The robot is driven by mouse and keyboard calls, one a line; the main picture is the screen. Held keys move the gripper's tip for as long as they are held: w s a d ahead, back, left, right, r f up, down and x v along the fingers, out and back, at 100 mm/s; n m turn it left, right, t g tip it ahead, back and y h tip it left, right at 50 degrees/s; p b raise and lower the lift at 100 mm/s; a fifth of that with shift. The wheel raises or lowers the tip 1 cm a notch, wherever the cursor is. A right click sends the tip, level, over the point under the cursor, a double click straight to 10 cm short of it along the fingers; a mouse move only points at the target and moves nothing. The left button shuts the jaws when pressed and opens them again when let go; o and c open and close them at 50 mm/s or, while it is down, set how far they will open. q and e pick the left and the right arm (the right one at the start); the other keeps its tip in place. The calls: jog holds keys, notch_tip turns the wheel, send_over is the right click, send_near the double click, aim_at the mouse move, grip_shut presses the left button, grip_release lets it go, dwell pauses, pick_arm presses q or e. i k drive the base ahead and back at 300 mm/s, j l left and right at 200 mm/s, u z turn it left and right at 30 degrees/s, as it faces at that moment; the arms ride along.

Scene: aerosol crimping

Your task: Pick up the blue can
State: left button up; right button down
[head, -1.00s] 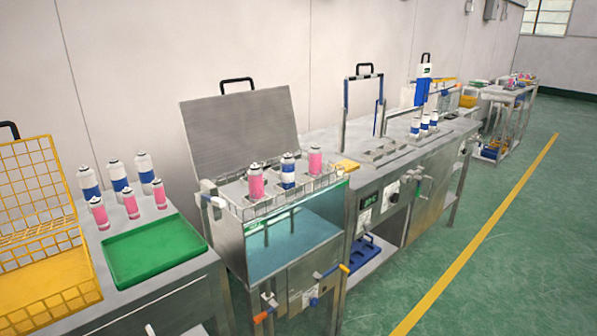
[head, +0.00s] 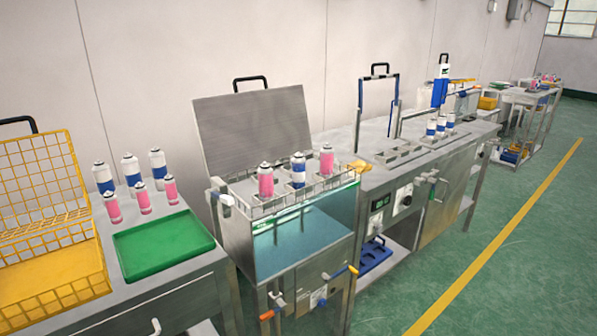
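Several white cans with blue bands are in the head view. A group of blue cans (head: 131,169) stands upright on the left steel table, behind smaller pink cans (head: 143,197). One blue can (head: 298,170) stands in the wire rack of the open water bath, between two pink cans (head: 265,180). More blue cans (head: 441,126) stand on the steel unit further right. I cannot tell which blue can is meant. Neither of my grippers is in view.
A green tray (head: 163,245) and a yellow wire basket (head: 50,285) are on the left table (head: 200,283). The water bath (head: 300,245) has its lid (head: 250,130) raised. Green floor (head: 450,260) is clear at the right, with a yellow line (head: 500,229).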

aim_at(297, 162)
jog(key=i+l+u, duration=0.2)
jog(key=i+l, duration=0.2)
jog(key=i+l+u, duration=0.2)
jog(key=l, duration=0.4)
jog(key=i, duration=0.15)
